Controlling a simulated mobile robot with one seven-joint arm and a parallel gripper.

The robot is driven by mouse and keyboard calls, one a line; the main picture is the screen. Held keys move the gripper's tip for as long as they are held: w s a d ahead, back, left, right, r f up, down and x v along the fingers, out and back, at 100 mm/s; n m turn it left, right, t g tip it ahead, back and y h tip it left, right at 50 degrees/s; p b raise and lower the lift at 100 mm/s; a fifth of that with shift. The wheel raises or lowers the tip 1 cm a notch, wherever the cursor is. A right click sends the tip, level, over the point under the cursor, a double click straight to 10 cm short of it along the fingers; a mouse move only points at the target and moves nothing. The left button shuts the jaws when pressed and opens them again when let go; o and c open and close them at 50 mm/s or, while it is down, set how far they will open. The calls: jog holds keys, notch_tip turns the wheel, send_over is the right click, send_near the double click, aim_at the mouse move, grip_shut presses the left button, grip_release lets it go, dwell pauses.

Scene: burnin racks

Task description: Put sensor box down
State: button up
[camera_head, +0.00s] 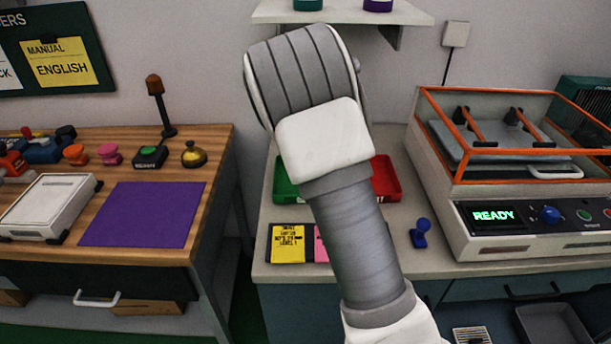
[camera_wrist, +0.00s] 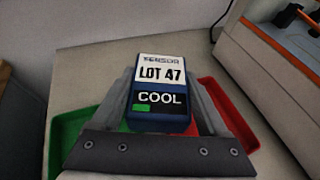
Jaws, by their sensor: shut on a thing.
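The sensor box (camera_wrist: 160,125) is dark blue with a white top label reading "LOT 47" and a dark display reading "COOL" beside a green mark. My gripper (camera_wrist: 163,78) is shut on it, one finger along each side. In the wrist view the box appears in front of the inner parts of a green tray (camera_wrist: 68,145) and a red tray (camera_wrist: 232,112). Its height above them is unclear. In the head view my arm hides the gripper and box. The green tray (camera_head: 284,183) and red tray (camera_head: 386,178) show on either side of my arm.
The pale bench (camera_head: 408,218) also holds yellow and pink cards (camera_head: 288,244), a blue knob-like object (camera_head: 420,233) and an orange-framed machine (camera_head: 490,215) showing "READY". A wooden table (camera_head: 215,150) with a purple mat (camera_head: 145,214) stands left, across a gap. A shelf (camera_head: 405,14) hangs above.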

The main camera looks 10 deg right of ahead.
jog(key=shift+w, duration=0.1)
jog(key=s+a+f, duration=0.1)
jog(key=a+f, duration=0.1)
jog(key=a, duration=0.1)
jog(key=s+a+f, duration=0.1)
jog(key=a+f, duration=0.1)
jog(key=a, duration=0.2)
jog(key=s+a+f, duration=0.1)
jog(key=a+f, duration=0.2)
jog(key=shift+s+a, duration=0.2)
jog(key=shift+a, duration=0.2)
notch_tip(320, 180, down, 4)
jog(key=shift+a+f+b, duration=0.1)
jog(key=shift+b, duration=0.65)
jog(key=o, duration=1.6)
